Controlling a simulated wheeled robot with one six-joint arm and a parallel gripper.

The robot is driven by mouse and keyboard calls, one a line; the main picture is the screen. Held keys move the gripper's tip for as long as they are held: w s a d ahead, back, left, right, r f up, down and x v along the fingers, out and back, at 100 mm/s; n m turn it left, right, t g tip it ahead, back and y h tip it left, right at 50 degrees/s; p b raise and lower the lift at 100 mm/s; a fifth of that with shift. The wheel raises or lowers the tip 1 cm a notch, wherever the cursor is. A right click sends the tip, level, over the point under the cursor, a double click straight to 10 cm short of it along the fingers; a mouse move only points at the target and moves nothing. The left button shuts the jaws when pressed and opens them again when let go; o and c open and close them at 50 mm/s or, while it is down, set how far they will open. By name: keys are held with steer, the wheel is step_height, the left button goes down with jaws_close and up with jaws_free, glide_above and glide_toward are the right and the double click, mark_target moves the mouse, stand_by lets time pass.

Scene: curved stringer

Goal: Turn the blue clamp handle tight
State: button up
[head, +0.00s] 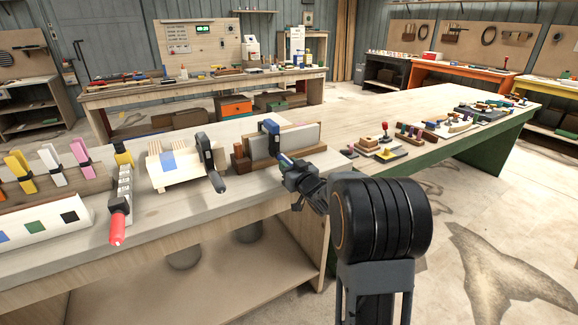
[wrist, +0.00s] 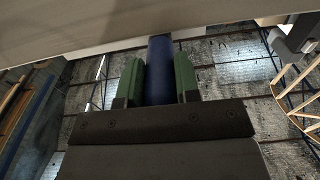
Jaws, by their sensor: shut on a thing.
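The blue clamp (head: 269,127) is fitted over a pale upright board (head: 300,138) in a wooden stand at the workbench's front edge. Its blue handle (head: 284,159) points down toward the front, and my gripper (head: 289,166) is at its lower end. In the wrist view the blue handle (wrist: 160,72) is a smooth cylinder between the two green finger pads of my gripper (wrist: 160,62). The pads press on it from both sides.
On the workbench (head: 184,210) to the left are a black clamp (head: 206,150) on a slatted wooden piece and a red-handled clamp (head: 118,222). Small coloured parts (head: 385,137) lie to the right. The floor (head: 440,215) at the right is open.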

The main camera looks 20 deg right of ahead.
stand_by(0.3)
steer(key=o, duration=0.9)
steer(key=s, duration=0.4)
steer(key=s+d, duration=0.1)
steer(key=s, duration=0.8)
steer(key=shift+s+d+f, duration=0.25)
steer(key=shift+s+d, duration=0.05)
steer(key=shift+s, duration=0.1)
